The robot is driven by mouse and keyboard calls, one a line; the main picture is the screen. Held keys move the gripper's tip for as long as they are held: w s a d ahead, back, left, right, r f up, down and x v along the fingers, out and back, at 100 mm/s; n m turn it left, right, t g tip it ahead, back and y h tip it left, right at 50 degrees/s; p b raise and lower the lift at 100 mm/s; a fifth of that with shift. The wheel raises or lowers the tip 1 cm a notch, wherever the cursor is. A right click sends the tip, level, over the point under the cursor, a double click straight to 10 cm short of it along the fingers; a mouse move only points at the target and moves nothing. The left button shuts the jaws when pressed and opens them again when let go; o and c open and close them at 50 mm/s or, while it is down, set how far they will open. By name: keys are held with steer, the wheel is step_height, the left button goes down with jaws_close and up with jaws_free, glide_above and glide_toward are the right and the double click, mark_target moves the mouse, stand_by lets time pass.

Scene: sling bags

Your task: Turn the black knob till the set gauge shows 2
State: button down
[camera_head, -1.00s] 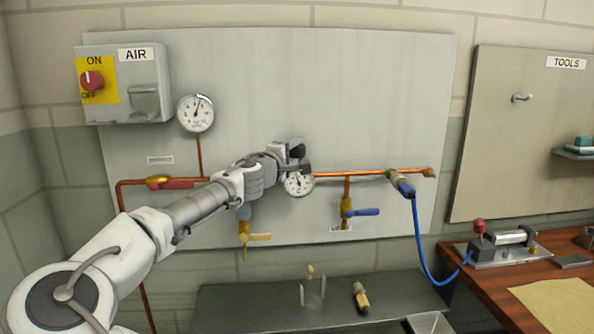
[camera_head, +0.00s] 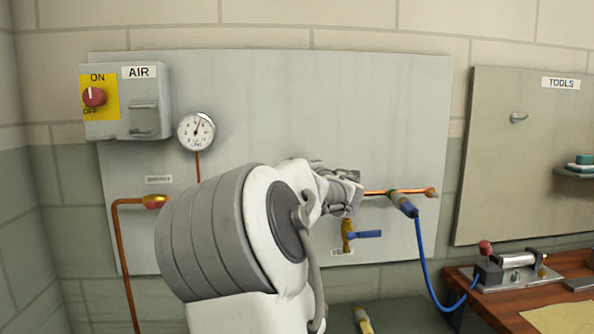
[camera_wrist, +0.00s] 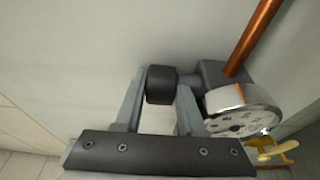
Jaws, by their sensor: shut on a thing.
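The black knob (camera_wrist: 161,86) shows in the wrist view, beside a grey regulator body on the copper pipe. My gripper (camera_wrist: 160,98) has one finger on each side of the knob and is shut on it. The set gauge (camera_wrist: 240,118), a small white dial, sits to the right of the knob, seen at a slant; I cannot read its number. In the head view my arm hides the knob, the set gauge and most of my gripper.
A larger gauge (camera_head: 196,131) hangs upper left, beside the AIR box with its red switch (camera_head: 94,97). A yellow valve handle (camera_wrist: 272,151) is near the set gauge. A blue-handled valve (camera_head: 362,235) and blue hose (camera_head: 421,250) lie right of my arm.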

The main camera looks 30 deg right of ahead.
steer(key=n+y+p, duration=0.1)
steer(key=n+y, duration=0.1)
steer(key=y, duration=0.1)
steer(key=n+y, duration=0.2)
steer(key=y, duration=0.2)
steer(key=shift+d+r+n+p, duration=0.1)
steer(key=shift+d+n+p, duration=0.05)
steer(key=shift+n+p, duration=0.25)
steer(key=shift+n+g+y+p, duration=0.6)
steer(key=shift+n+y, duration=0.3)
steer(key=shift+y, duration=0.5)
steer(key=shift+n+g+y+p, duration=0.55)
steer(key=shift+n+y, duration=0.35)
steer(key=shift+y, duration=0.5)
steer(key=shift+a+n+y, duration=0.2)
steer(key=shift+n+y, duration=0.1)
steer(key=shift+y, duration=0.1)
steer(key=c, duration=0.8)
jaws_free()
steer(key=shift+w, duration=0.1)
steer(key=v, duration=1.7)
steer(key=shift+d+r, duration=0.1)
steer(key=shift+d, duration=0.1)
